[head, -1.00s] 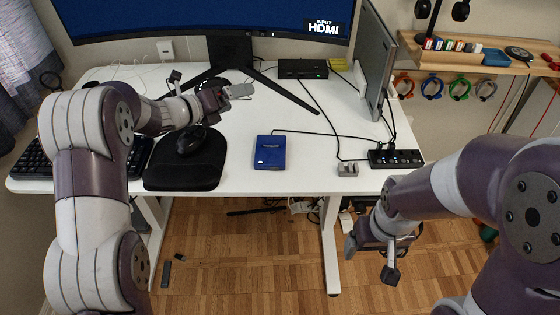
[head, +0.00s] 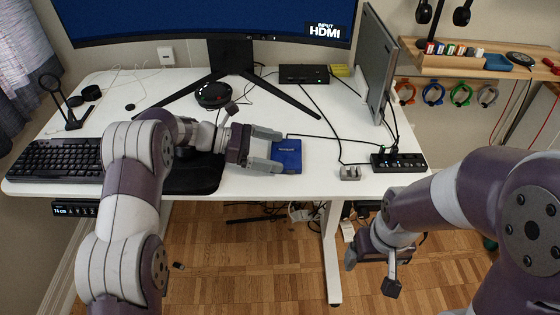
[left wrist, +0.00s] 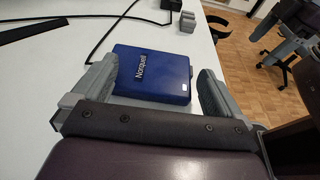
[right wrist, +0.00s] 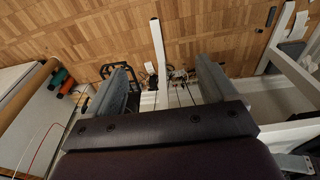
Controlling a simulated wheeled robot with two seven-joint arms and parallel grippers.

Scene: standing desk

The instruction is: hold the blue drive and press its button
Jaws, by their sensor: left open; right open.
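The blue drive (head: 288,156) lies flat on the white desk near its front edge, with a black cable from its back. In the left wrist view the drive (left wrist: 152,75) shows its "Norquell" lettering and a small light spot, probably the button, at a near corner. My left gripper (head: 277,149) is open at the drive's left side. Its fingers (left wrist: 158,88) are spread to either side of the drive, with gaps visible; I see no grip.
A black mouse mat (head: 195,175) and keyboard (head: 58,160) lie left of the drive. A small grey block (head: 350,173) and a black hub (head: 398,161) stand to its right. The monitor stand's legs (head: 285,98) spread behind. White desk between drive and block is clear.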

